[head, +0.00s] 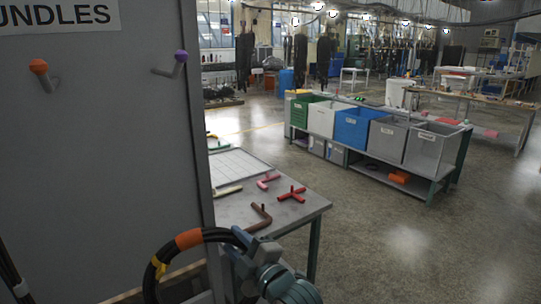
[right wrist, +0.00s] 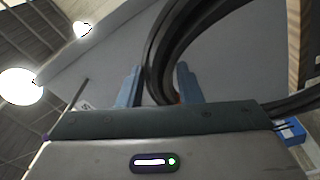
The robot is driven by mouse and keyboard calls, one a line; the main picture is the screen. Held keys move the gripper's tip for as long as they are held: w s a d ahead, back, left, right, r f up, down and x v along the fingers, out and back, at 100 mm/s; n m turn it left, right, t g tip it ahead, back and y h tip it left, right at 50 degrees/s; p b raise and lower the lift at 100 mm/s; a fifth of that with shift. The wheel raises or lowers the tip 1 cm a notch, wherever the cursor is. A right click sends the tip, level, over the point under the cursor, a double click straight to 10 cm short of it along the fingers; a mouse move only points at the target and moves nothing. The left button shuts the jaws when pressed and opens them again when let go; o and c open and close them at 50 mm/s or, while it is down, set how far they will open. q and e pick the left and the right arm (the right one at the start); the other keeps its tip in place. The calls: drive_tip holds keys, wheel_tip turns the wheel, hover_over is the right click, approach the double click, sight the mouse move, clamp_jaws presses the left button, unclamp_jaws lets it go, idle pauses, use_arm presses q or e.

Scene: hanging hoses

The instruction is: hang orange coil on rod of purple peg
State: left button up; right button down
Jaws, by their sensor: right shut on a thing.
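The orange coil is a loop of black hose with an orange band (head: 189,239) and a yellow tie, at the bottom of the head view. My right gripper (head: 240,252) is shut on its right side; in the right wrist view the black hose (right wrist: 160,55) passes between the two blue fingers. The lower part of the loop is cut off by the head view's edge. My left gripper is not in view.
An orange peg (head: 38,66) with a bare rod is left of the purple one on the grey panel (head: 100,150). Dark hoses (head: 12,272) show at the lower left edge. A table (head: 300,209) with pipe pieces stands right of the panel. Bins stand farther back.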

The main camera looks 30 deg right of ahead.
drive_tip(key=s+d+r+m+t+h+p, duration=0.15)
drive_tip(key=r+m, duration=0.25)
drive_tip(key=r, duration=0.6)
drive_tip(key=d+r+m+t, duration=0.1)
drive_tip(key=d+r+m, duration=0.25)
drive_tip(key=r, duration=0.75)
drive_tip(key=s+d+r+m+t+h+p, duration=0.15)
drive_tip(key=r+m, duration=0.35)
drive_tip(key=r, duration=0.5)
drive_tip(key=w+f+b, duration=0.2)
drive_tip(key=w, duration=0.6)
drive_tip(key=w+f+y+b, duration=0.1)
drive_tip(key=w+f+b, duration=0.1)
drive_tip(key=w, duration=0.7)
drive_tip(key=shift+w+d+f, duration=0.15)
drive_tip(key=shift+w+f, duration=0.1)
drive_tip(key=shift+f, duration=0.25)
